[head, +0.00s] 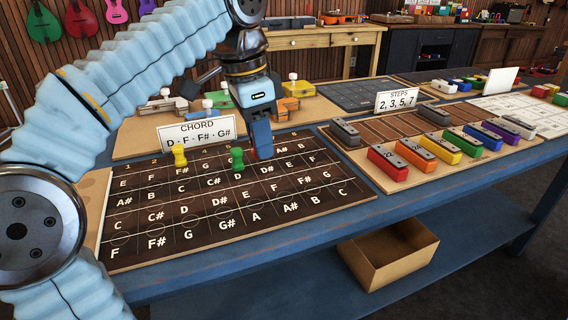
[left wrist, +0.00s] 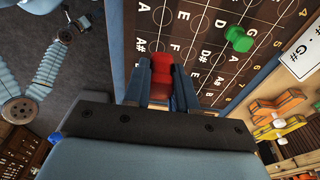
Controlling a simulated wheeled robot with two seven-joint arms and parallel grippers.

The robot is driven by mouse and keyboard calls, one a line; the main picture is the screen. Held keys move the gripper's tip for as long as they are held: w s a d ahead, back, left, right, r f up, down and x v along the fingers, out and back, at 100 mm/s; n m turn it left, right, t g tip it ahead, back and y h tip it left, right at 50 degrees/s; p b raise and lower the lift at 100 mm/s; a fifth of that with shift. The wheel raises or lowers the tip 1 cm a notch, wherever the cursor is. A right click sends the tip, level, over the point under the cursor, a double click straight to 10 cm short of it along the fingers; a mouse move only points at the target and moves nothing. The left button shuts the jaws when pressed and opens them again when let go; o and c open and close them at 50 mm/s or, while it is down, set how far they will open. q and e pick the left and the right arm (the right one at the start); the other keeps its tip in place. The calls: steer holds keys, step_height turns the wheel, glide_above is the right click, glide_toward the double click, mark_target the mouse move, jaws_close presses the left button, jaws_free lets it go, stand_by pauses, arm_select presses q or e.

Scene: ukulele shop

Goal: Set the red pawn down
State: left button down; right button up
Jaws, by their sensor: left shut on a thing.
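My left gripper (head: 259,142) reaches down over the far edge of the dark note board (head: 160,243). It is shut on the red pawn (left wrist: 161,72), which sits between the fingers in the left wrist view. In the head view only a sliver of the red pawn (head: 252,154) shows beside the fingers. It is at the top row, left of A#; I cannot tell whether it touches the board. A yellow pawn (head: 180,157) stands near F# in the top row. A green pawn (head: 238,159) stands right of it, nearer the gripper. My right gripper is not in view.
Coloured clamps (head: 297,88) lie farther back. An open cardboard box (head: 390,252) sits on the lower shelf.

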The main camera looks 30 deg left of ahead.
arm_select(q)
glide_toward(276, 177)
steer(key=shift+s+d+f, duration=0.4)
steer(key=shift+d+f, duration=0.1)
steer(key=shift+f, duration=0.2)
steer(key=f, duration=0.1)
steer(key=w+f, duration=0.1)
steer(key=f, duration=0.1)
steer(key=f+b, duration=0.1)
steer(key=shift+w+a+f, duration=0.2)
steer(key=shift+w+f, duration=0.05)
steer(key=shift+f, duration=0.15)
steer(key=shift+f, duration=0.2)
steer(key=c, duration=0.9)
jaws_free()
steer(key=shift+r, duration=0.1)
